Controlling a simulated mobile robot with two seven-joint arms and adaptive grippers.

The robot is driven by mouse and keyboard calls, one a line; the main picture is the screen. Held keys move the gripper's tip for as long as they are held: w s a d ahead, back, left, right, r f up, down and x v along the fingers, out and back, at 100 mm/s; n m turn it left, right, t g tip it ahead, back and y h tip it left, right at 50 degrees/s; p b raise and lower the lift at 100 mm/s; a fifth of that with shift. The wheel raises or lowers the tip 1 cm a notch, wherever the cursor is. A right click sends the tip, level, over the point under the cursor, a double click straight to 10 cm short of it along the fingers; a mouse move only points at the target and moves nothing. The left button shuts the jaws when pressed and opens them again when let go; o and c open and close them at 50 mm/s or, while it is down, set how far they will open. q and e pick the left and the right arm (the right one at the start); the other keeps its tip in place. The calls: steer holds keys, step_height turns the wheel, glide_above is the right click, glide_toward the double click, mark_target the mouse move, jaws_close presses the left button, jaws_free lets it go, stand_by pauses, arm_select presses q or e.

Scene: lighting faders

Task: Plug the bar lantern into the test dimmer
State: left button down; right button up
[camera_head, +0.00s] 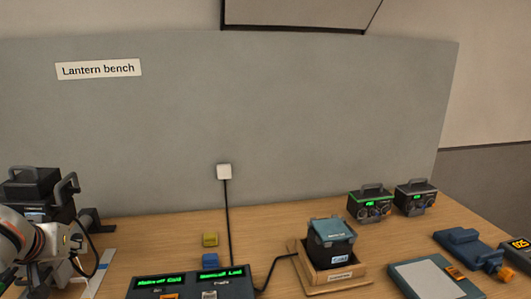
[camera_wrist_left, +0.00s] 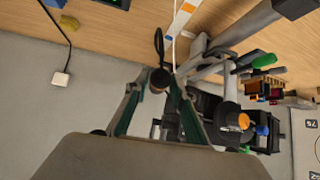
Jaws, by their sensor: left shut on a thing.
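My left gripper (camera_head: 78,241) is at the left of the bench in the head view. In the left wrist view its two fingers (camera_wrist_left: 158,92) are shut on a small dark plug-like piece (camera_wrist_left: 160,78) with a black cable looping from it. The loop also hangs beside the gripper in the head view. Dark lantern-like gear (camera_head: 35,190) stands just behind the gripper; which part is the bar lantern I cannot tell. Two dark handled boxes with green displays (camera_head: 370,204) (camera_head: 415,197) stand at the back right. No readable label identifies the test dimmer.
A console (camera_head: 190,281) with two green displays sits at front centre, near yellow (camera_head: 210,239) and blue (camera_head: 209,258) blocks. A wooden tray (camera_head: 307,276) holds a dark box (camera_head: 331,252). A blue-framed pad (camera_head: 428,280) and blue tool (camera_head: 465,246) lie right. A wall cable runs down behind the console.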

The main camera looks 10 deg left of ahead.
arm_select(q)
steer(key=shift+n+y, duration=0.4)
steer(key=shift+n, duration=0.1)
steer(key=shift+s+a+f, duration=1.25)
steer(key=shift+s+f, duration=0.05)
steer(key=shift+f, duration=0.15)
steer(key=shift+a, duration=0.1)
steer(key=shift+s+f, duration=0.2)
steer(key=shift+f, duration=0.25)
steer(key=d+f, duration=0.2)
steer(key=d, duration=0.2)
steer(key=w+d+f+m+h, duration=0.1)
steer(key=d+f, duration=0.1)
steer(key=d, duration=0.3)
steer(key=w+d+f+m+h, duration=0.1)
steer(key=d+f, duration=0.1)
steer(key=d, duration=0.3)
steer(key=w+d+r+m+h, duration=0.2)
steer(key=d+r+m+h, duration=0.1)
steer(key=d, duration=1.1)
steer(key=shift+w+r+m+t, duration=0.2)
steer(key=shift+r+m+t, duration=0.2)
steer(key=shift+r+m, duration=0.2)
